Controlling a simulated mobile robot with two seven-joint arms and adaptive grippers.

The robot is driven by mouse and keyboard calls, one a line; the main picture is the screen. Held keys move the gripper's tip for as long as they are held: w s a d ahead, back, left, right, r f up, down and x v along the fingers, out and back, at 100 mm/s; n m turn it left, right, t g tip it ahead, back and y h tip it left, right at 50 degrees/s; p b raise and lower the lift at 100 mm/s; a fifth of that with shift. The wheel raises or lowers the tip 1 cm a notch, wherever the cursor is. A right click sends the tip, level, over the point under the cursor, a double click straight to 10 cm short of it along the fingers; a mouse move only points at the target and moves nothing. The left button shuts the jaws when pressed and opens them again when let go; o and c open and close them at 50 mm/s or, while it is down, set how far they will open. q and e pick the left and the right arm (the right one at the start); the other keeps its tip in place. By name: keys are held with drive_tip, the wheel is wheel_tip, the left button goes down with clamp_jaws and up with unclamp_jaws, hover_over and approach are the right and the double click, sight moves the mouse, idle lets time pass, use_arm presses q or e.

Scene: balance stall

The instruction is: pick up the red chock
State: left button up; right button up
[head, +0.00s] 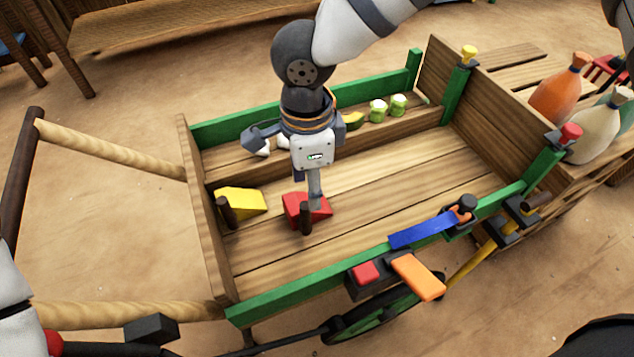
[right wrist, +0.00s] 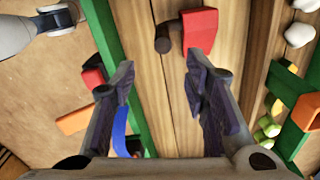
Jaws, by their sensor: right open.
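The red chock (head: 294,207) is a wedge with a dark upright peg handle, lying on the plank bed of the cart. In the right wrist view the red chock (right wrist: 200,30) lies beyond the fingertips, nearer the right-hand finger, with its dark handle pointing left. My right gripper (head: 306,188) hangs over the chock, and one finger overlaps its right part in the head view. In the right wrist view the jaws (right wrist: 160,75) are apart with nothing between them but planks behind. I cannot tell whether a finger touches the chock.
A yellow chock (head: 245,201) with a similar handle lies left of the red one. Green side rails (head: 290,296) and wooden end boards surround the bed. A blue lever (head: 422,231) and orange pedal (head: 418,277) sit on the near side. The bed's right part is clear.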

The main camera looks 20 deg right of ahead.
sight(306, 217)
drive_tip(key=shift+w+r, duration=0.2)
drive_tip(key=shift+r, duration=0.05)
drive_tip(key=f, duration=0.4)
drive_tip(key=f+b, duration=0.1)
drive_tip(key=f, duration=0.3)
drive_tip(key=a+f, duration=0.1)
drive_tip(key=f, duration=0.3)
drive_tip(key=shift+b, duration=0.3)
use_arm(q)
drive_tip(key=shift+s+f+g, duration=0.3)
drive_tip(key=shift+s+f, duration=0.45)
drive_tip(key=shift+f, duration=0.1)
use_arm(e)
drive_tip(key=shift+w+d, duration=0.1)
clamp_jaws()
